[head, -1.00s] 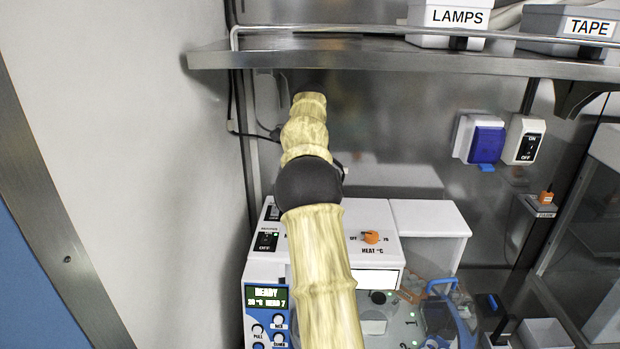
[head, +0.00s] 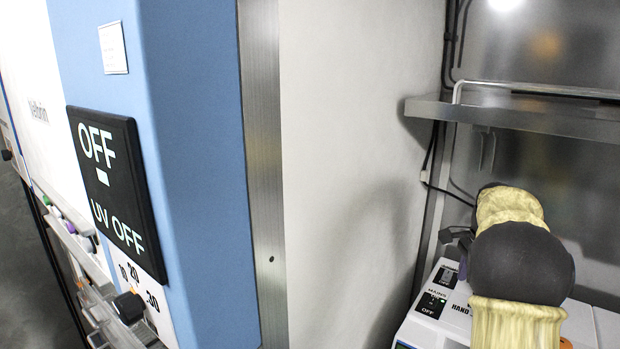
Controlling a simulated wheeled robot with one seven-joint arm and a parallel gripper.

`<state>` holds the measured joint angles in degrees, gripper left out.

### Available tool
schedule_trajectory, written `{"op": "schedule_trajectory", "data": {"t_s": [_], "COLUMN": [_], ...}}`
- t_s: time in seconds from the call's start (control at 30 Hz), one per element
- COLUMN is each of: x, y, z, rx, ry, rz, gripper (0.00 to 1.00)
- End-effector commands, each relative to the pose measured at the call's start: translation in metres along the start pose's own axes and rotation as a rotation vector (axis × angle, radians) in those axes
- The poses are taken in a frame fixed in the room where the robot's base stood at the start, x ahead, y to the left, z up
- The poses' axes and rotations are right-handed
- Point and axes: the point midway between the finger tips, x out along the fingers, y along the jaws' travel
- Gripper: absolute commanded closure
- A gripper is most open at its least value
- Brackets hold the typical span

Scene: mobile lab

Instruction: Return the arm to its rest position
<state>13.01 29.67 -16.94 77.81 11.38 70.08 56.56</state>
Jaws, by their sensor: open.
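My arm (head: 515,265), pale yellow with a dark round joint, reaches in from the lower right in the head view. It hangs over the white instrument. My gripper (head: 456,238) shows only as a small dark part left of the arm's far end. It is open, and I see nothing held in it. Most of it is hidden behind the arm.
The white instrument (head: 420,325) with a MAINS switch (head: 433,304) stands below the arm. A metal shelf (head: 520,118) juts out above it. A white side wall (head: 340,150) is left of the arm. Further left, a blue panel (head: 200,170) carries an OFF / UV OFF display (head: 117,190).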

Motion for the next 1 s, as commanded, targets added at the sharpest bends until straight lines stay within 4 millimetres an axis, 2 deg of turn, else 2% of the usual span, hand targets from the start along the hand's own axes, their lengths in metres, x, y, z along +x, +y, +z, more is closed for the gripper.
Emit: {"op": "schedule_trajectory", "data": {"t_s": [0.03, 0.27, 0.47, 0.8, 1.0], "x": [0.008, 0.039, 0.066, 0.109, 0.131], "y": [0.006, 0.034, 0.068, 0.144, 0.195], "z": [0.012, 0.061, 0.105, 0.176, 0.208], "rx": [-0.059, -0.355, -0.627, -1.122, -1.406], "ry": [-0.002, 0.009, 0.027, 0.074, 0.109], "rz": [-0.004, -0.031, -0.052, -0.086, -0.105], "gripper": [0.43, 0.43, 0.43, 0.43, 0.43]}}
